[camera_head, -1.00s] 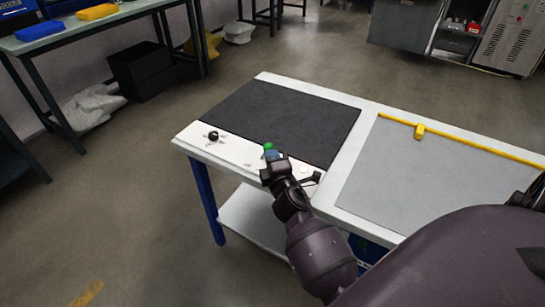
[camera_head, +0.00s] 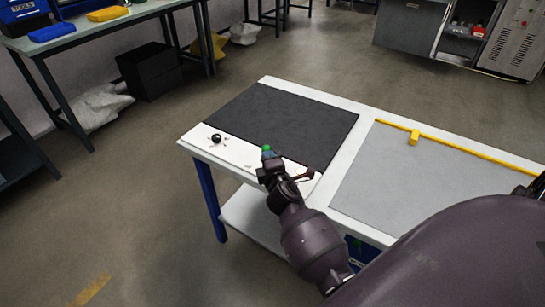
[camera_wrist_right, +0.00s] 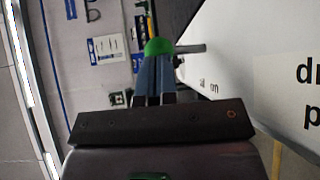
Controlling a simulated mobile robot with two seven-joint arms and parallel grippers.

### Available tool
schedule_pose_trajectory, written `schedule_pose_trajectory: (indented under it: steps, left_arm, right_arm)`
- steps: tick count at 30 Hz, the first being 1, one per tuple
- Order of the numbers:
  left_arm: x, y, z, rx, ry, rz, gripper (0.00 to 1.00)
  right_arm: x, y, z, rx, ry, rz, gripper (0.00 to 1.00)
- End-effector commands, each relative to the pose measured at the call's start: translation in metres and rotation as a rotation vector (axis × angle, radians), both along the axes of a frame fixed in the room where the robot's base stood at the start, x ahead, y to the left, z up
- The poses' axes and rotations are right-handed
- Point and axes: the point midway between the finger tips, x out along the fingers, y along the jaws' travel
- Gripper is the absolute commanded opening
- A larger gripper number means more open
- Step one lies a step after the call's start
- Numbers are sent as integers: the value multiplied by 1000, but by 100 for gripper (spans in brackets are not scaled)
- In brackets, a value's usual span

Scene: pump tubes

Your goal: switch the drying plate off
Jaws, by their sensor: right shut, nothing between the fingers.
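The drying plate (camera_head: 285,118) is the dark slab at the left of the white table. A white strip (camera_head: 236,151) runs along its front and carries a black round knob (camera_head: 216,138) with small marks around it. My right gripper (camera_head: 267,150) is shut and empty over this strip, to the right of the knob. In the right wrist view its blue fingers with green tips (camera_wrist_right: 158,47) are together. A grey rod (camera_wrist_right: 190,48) shows beside the tips, with small printed words below it; I cannot tell whether they touch. My left gripper is not in view.
A grey mat (camera_head: 400,180) with a yellow bar (camera_head: 460,147) covers the right part of the table. A small reddish part (camera_head: 306,174) shows beside my right wrist, unclear. Large letters (camera_wrist_right: 308,73) are partly visible on the panel.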

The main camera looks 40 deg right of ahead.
Motion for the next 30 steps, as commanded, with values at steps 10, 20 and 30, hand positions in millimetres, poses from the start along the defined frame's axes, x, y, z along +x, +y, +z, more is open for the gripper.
schedule_pose_trajectory:
  steps: [10,20,30]
  left_arm:
    - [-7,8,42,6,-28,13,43]
    - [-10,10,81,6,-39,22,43]
    - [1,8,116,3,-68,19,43]
  right_arm:
    - [13,4,21,-69,151,0,0]
    - [25,9,23,-142,334,1,0]
    - [38,15,19,-205,492,0,0]
